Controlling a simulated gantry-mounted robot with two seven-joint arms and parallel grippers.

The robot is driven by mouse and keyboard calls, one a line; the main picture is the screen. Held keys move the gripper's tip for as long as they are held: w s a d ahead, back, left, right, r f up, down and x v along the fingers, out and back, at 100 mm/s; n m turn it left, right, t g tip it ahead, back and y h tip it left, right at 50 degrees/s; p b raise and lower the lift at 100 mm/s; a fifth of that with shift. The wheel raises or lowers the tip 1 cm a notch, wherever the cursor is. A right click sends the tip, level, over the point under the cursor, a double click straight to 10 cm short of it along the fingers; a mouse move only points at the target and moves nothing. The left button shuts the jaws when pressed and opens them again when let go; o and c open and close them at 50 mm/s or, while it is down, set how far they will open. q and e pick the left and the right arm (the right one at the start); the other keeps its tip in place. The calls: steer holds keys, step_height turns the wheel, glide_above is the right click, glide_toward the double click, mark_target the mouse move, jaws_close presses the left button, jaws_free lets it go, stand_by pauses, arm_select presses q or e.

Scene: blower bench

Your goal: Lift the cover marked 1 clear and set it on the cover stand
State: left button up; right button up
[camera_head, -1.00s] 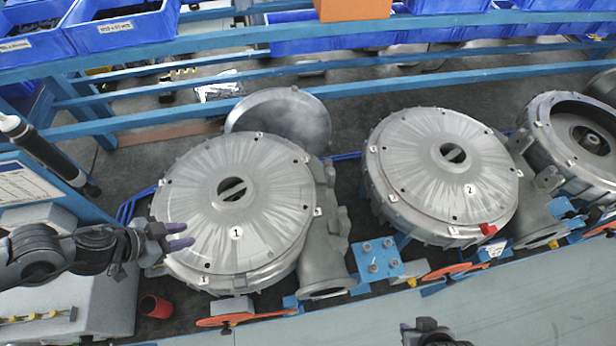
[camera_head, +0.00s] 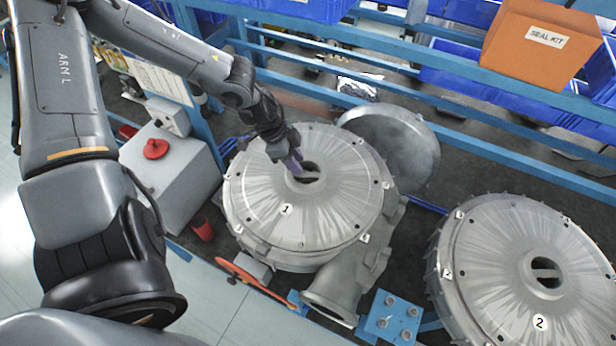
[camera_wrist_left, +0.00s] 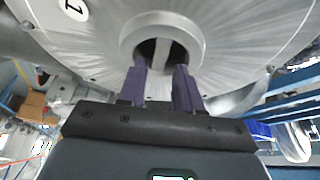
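The cover marked 1 (camera_head: 330,215) is a round grey lid lying on its blower housing, with a central hole crossed by a bar. My left gripper (camera_head: 296,166) is at that hole, its purple fingertips by the rim. In the left wrist view the two fingers (camera_wrist_left: 160,78) stand apart at the hole, and the bar (camera_wrist_left: 162,54) shows between and beyond them. I cannot tell whether they touch the bar. A round grey dish (camera_head: 405,155) stands behind the cover; I cannot tell if it is the cover stand. My right gripper is out of view.
The cover marked 2 (camera_head: 490,265) lies on its housing to the right. A blue rail and blue bins (camera_head: 455,75) run behind, with an orange seal kit box (camera_head: 535,50). A red cup (camera_head: 202,228) and an orange lever (camera_head: 243,272) are near the front left.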

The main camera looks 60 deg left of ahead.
mark_target(307, 175)
arm_select(q)
steer(key=shift+p+x, duration=0.3)
steer(key=shift+x, duration=2.7)
steer(key=shift+w, duration=0.1)
jaws_close()
steer(key=shift+w+r, duration=0.1)
steer(key=shift+r, duration=0.05)
